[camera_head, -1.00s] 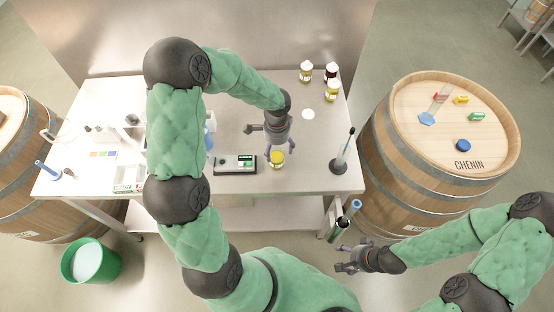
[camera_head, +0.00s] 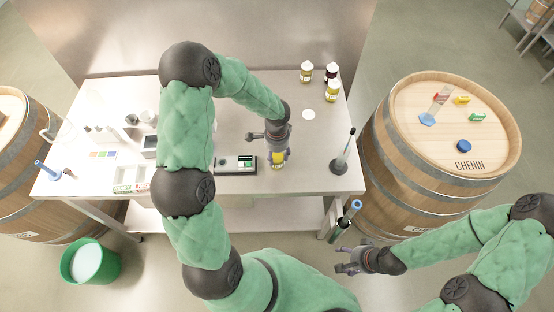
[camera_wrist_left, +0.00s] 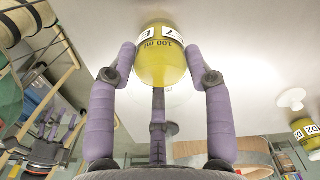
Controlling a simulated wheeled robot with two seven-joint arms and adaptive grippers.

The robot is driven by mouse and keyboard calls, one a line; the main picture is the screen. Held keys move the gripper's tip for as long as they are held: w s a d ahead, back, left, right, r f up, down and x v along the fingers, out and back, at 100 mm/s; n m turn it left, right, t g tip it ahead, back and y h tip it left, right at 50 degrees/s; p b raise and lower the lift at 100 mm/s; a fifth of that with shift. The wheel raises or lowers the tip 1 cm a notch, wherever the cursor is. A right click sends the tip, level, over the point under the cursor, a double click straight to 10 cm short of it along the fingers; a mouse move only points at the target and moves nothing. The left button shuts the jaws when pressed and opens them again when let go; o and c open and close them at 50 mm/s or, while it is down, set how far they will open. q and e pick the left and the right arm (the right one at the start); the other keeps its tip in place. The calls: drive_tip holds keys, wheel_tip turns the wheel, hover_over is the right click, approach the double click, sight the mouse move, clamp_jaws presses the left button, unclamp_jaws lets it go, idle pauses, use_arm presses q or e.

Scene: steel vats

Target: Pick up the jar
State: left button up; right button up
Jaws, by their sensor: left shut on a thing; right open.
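The jar (camera_head: 279,160) holds yellow liquid and stands near the front of the steel table, right of a small dark device. In the left wrist view the jar (camera_wrist_left: 163,68) shows a white label and "100 ml" marking. My left gripper (camera_head: 277,150) reaches down over the jar from above. Its purple fingers (camera_wrist_left: 163,75) are closed against the jar's sides. My right gripper (camera_head: 352,262) is open and empty, in front of the table's right front corner, low and away from the jar.
Several similar jars (camera_head: 332,91) stand at the table's back right, near a white disc (camera_head: 308,114). A dark-based stand (camera_head: 339,166) is right of the held jar. The device (camera_head: 237,164) is close on its left. A barrel (camera_head: 440,180) stands right of the table.

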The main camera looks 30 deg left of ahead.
use_arm(q)
drive_tip(key=shift+r, duration=0.3)
drive_tip(key=shift+s+d+r+p, duration=0.1)
drive_tip(key=shift+s+d+r, duration=0.7)
drive_tip(key=shift+s+r, duration=1.3)
drive_tip(key=shift+s+d+r+p, duration=0.1)
drive_tip(key=shift+s+d+r, duration=0.65)
drive_tip(key=shift+s+r, duration=1.35)
drive_tip(key=shift+s+d+r+p, duration=0.1)
drive_tip(key=shift+s+d+r, duration=0.7)
drive_tip(key=shift+s+r, duration=1.3)
